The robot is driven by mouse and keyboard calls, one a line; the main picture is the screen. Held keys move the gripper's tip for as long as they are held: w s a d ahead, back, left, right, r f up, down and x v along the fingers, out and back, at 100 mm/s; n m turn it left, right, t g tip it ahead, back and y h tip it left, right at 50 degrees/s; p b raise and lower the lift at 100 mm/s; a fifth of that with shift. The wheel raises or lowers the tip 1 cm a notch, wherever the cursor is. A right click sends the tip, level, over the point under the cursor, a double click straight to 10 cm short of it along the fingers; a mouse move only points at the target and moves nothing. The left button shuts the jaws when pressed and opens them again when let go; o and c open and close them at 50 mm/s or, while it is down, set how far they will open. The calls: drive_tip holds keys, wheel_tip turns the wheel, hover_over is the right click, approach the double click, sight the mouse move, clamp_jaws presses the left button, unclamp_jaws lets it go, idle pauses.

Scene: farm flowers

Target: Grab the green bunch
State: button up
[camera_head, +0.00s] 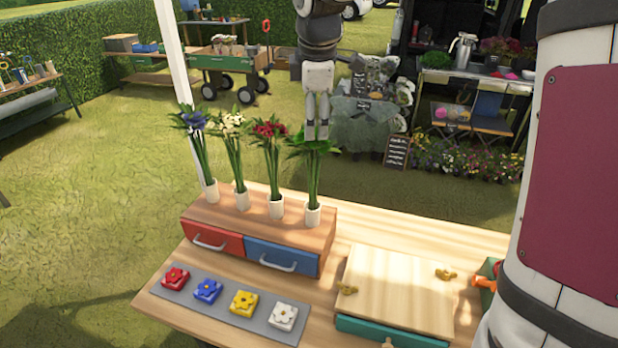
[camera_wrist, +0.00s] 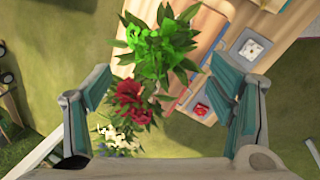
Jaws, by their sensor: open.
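The green bunch (camera_head: 314,165) stands upright in a white vase at the right end of the row of bunches on the wooden drawer unit (camera_head: 320,228). My gripper (camera_head: 317,135) points down just above the top of this bunch. In the wrist view the leafy top of the green bunch (camera_wrist: 165,45) lies ahead of the fingers. My gripper (camera_wrist: 165,88) is open there with its fingers wide apart and nothing held. I cannot tell whether a fingertip touches the leaves.
Red (camera_head: 270,140), white (camera_head: 232,135) and blue (camera_head: 197,130) bunches stand close by on the left. A grey mat (camera_head: 292,333) with several flower tiles lies in front. A wooden box (camera_head: 400,290) stands at the right. Open air lies behind the unit.

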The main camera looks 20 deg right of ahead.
sight(312, 144)
drive_tip(key=p+x, duration=0.1)
drive_tip(key=x, duration=0.9)
drive_tip(key=shift+w, duration=0.1)
drive_tip(key=c, duration=1.7)
drive_tip(key=shift+r, duration=0.2)
